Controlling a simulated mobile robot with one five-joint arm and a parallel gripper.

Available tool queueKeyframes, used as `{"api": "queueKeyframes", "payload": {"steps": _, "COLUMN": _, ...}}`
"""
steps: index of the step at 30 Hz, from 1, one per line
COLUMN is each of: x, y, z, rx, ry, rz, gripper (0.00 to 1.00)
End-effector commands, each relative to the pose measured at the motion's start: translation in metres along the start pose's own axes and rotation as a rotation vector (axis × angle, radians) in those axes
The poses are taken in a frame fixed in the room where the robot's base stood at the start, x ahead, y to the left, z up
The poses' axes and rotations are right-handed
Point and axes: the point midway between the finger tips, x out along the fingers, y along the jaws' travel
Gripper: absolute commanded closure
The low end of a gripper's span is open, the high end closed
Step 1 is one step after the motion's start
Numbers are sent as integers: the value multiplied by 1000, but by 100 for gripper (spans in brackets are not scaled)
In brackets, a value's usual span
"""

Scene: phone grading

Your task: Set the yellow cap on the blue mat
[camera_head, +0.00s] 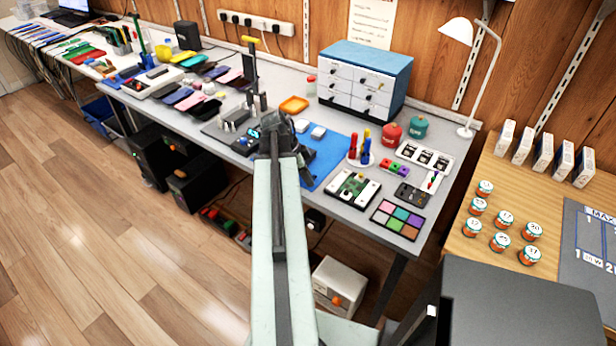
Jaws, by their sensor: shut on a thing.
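The blue mat (333,153) lies on the grey bench, partly hidden behind my arm and gripper. Two small pale blocks, one of them a white block (318,131), are at its far side. My dark gripper (284,124) is over the mat's left part, seen from behind. Its fingertips are mostly hidden by its own body. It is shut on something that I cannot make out. I cannot pick out a yellow cap for certain anywhere in view.
A dark stand with a yellow top bar (250,39) rises just behind and left of my gripper. An orange tray (294,104) and a blue-topped drawer cabinet (364,81) stand behind. Upright red, yellow and blue tools (366,142) stand right of the mat.

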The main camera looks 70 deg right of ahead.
Motion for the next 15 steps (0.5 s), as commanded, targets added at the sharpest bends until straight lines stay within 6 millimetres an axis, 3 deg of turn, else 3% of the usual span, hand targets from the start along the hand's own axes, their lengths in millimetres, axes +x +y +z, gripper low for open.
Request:
{"api": "queueKeyframes", "payload": {"steps": 11, "x": 2, "y": 0, "z": 0, "rx": 1, "ry": 0, "rz": 0, "gripper": 100}}
{"api": "queueKeyframes", "payload": {"steps": 12, "x": 2, "y": 0, "z": 0, "rx": 1, "ry": 0, "rz": 0, "gripper": 79}}
{"api": "queueKeyframes", "payload": {"steps": 14, "x": 2, "y": 0, "z": 0, "rx": 1, "ry": 0, "rz": 0, "gripper": 63}}
{"api": "queueKeyframes", "payload": {"steps": 15, "x": 2, "y": 0, "z": 0, "rx": 1, "ry": 0, "rz": 0, "gripper": 60}}
